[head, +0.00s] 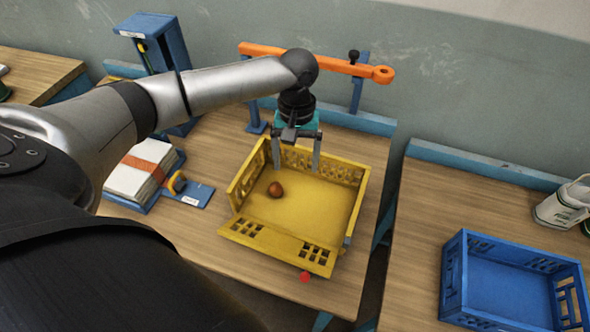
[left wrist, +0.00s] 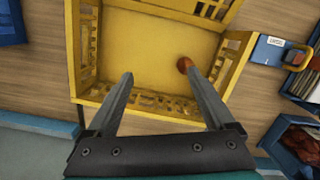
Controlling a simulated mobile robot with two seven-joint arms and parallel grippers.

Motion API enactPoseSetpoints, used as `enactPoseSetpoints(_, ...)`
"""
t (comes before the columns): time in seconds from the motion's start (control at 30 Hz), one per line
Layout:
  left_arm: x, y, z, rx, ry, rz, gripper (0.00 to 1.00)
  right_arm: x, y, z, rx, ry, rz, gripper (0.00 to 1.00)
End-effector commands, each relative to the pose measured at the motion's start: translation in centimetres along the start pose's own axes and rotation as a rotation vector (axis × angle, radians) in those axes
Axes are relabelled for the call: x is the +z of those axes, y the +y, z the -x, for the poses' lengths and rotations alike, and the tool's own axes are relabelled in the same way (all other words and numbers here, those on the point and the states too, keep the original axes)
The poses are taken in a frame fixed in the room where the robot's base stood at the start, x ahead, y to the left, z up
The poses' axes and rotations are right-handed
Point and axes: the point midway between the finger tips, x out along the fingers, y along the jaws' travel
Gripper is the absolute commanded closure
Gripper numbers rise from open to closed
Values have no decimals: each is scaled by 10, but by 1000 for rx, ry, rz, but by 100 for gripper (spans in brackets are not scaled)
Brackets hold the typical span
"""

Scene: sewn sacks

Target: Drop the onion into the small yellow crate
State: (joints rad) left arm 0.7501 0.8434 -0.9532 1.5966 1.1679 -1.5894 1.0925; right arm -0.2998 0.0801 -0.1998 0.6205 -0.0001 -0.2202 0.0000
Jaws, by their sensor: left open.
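The yellow crate (head: 310,215) stands on the wooden table in the head view, with its near wall folded outward. The onion (head: 276,189), small and reddish brown, lies on the crate floor toward its left side. My left gripper (head: 296,168) is open and empty above the back part of the crate, pointing down, apart from the onion. In the left wrist view, the crate (left wrist: 150,45) spreads beyond the open fingers (left wrist: 160,85), and the onion (left wrist: 184,64) shows partly behind the right finger. My right gripper is not in view.
An orange arm on a blue stand (head: 330,62) spans the table's back. A stack of white sacks (head: 140,170) and a tape dispenser (head: 178,184) are left of the crate. A small red object (head: 305,277) lies at the crate's near edge. A blue crate (head: 505,290) stands on the right table.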

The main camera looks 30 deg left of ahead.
Motion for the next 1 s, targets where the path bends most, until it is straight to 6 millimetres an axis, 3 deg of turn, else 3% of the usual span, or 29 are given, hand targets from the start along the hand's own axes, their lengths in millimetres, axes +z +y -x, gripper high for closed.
enactPoseSetpoints(0.17, -1, 0, 22, 3, 3, 1, 13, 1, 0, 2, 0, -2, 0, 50)
enactPoseSetpoints(0.6, -1, 1, 122, 4, 4, 0, 13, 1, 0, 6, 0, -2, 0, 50)
enactPoseSetpoints(0.8, 0, 0, 146, 2, 2, 0, 13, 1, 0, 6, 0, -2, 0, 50)
enactPoseSetpoints(1.0, 0, 0, 152, 1, 1, 1, 13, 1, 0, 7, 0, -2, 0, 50)
